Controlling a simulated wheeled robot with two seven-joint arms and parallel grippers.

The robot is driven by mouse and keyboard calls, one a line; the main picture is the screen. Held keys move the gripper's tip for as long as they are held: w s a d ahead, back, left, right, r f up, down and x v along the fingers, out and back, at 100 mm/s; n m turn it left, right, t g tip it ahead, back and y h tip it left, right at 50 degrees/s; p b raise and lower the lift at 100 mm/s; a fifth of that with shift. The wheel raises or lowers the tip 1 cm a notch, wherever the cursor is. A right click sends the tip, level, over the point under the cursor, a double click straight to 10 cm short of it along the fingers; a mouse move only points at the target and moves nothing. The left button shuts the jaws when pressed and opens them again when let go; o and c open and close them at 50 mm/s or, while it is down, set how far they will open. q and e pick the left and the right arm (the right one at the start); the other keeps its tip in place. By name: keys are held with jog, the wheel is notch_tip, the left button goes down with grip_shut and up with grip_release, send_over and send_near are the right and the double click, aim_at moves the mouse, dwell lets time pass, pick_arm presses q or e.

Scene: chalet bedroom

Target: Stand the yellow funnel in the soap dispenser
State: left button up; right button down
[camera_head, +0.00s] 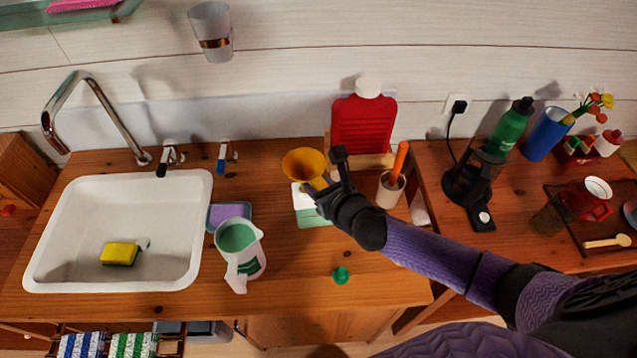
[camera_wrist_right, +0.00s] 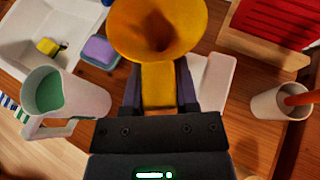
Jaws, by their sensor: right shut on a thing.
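The yellow funnel (camera_head: 302,163) is between the fingers of my right gripper (camera_head: 330,178), wide mouth upward. In the right wrist view the funnel (camera_wrist_right: 160,30) fills the top middle, and the right gripper (camera_wrist_right: 158,90) is shut on its side. A white and green container (camera_head: 310,212), which looks like the soap dispenser, stands on the counter just below the funnel in the head view; its opening is hidden. A white part of it shows beside the fingers in the wrist view (camera_wrist_right: 216,82). Whether the funnel's spout touches it cannot be told. My left gripper is not in view.
A jug with green liquid (camera_head: 240,262) and a purple sponge on a dish (camera_head: 229,213) stand left of the container. A green stopper (camera_head: 341,275) lies in front. The sink (camera_head: 60,235) is left.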

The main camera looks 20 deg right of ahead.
jog(key=shift+f+b, duration=1.45)
jog(key=shift+f, duration=0.35)
jog(key=shift+c, duration=1.5)
grip_release()
jog(key=p+v, duration=0.2)
jog(key=v, duration=0.8)
